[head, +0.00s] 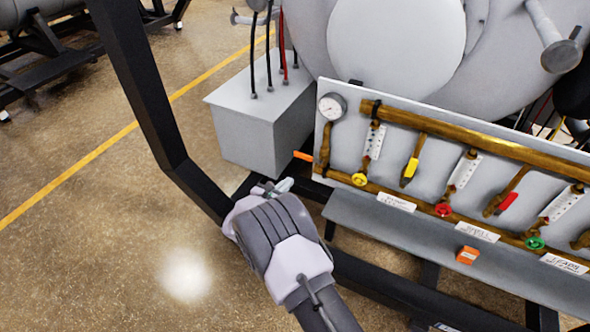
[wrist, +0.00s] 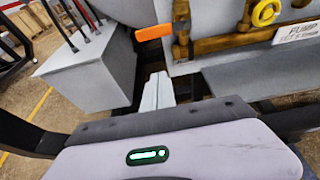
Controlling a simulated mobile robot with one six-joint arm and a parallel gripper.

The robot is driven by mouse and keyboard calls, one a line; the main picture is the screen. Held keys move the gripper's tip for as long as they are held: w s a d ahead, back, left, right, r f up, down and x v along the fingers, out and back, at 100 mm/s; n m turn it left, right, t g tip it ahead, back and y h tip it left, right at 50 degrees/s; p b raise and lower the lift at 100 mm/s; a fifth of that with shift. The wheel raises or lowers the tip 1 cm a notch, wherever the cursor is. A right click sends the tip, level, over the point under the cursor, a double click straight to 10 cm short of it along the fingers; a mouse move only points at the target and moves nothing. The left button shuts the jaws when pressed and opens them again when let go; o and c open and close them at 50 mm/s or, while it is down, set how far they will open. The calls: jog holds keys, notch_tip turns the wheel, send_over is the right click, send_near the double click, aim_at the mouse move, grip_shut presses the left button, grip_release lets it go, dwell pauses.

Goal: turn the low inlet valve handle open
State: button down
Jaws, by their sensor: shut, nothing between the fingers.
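An orange lever handle (head: 303,156) sticks out to the left at the panel's lower left edge, at the end of the lower brass pipe. It looks like the low inlet valve handle. In the wrist view the orange handle (wrist: 153,33) lies roughly level, just beyond and above my fingertips. My gripper (head: 285,185) is below and left of the handle, apart from it. Its fingers are together and empty, and they also show in the wrist view (wrist: 158,85).
The white panel (head: 345,142) carries brass pipes, a gauge (head: 332,106), a yellow knob (head: 359,180), a red knob (head: 443,210) and a green knob (head: 535,243). A grey box (head: 245,130) stands left. A black frame post (head: 140,80) rises beside my arm. A grey ledge (head: 400,235) runs below.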

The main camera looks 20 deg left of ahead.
aim_at(308, 158)
jog(key=a+f+b+x, duration=0.1)
jog(key=b+x, duration=0.3)
jog(key=x, duration=0.5)
jog(key=r, duration=0.3)
jog(key=d+r, duration=0.1)
jog(key=shift+w+r, duration=0.25)
jog(key=shift+r, duration=0.15)
